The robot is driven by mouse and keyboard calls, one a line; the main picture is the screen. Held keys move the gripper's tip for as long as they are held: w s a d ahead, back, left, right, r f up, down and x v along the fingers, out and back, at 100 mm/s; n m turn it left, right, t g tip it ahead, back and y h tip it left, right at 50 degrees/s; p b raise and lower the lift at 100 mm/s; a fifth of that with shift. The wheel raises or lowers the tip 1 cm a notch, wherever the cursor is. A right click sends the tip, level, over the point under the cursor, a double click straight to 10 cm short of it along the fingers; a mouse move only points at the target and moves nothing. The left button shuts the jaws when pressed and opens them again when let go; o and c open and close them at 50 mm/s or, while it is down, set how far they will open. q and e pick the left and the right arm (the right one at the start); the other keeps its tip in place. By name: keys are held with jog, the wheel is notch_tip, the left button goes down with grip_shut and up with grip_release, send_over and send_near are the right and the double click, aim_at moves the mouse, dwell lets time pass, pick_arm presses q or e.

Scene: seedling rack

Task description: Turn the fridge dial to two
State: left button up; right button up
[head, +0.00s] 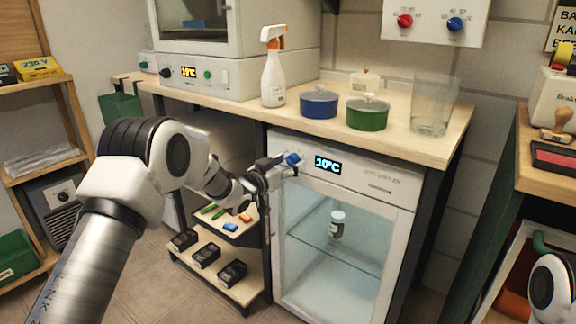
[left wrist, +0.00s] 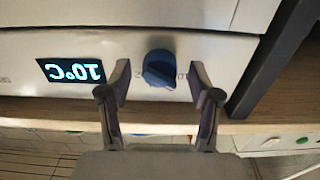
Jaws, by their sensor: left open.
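The fridge dial (head: 293,159) is a blue knob on the white front panel of the fridge (head: 349,178), left of a display reading 10°C (head: 328,166). My left gripper (head: 283,166) is at the panel, right by the dial. In the left wrist view, which is upside down, the dial (left wrist: 159,69) shows between the two spread fingertips of my left gripper (left wrist: 160,80), with a gap on each side. The scale marks around the dial are too small and partly covered to read. My right gripper is not in view.
The wooden counter (head: 395,145) overhangs the panel and holds a spray bottle (head: 273,77), a blue pot (head: 319,104), a green pot (head: 367,116) and a clear beaker (head: 433,106). A low shelf (head: 247,287) with small black boxes stands left of the fridge.

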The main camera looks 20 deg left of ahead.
pick_arm(q)
jog(key=c, duration=1.1)
jog(key=shift+c, duration=0.2)
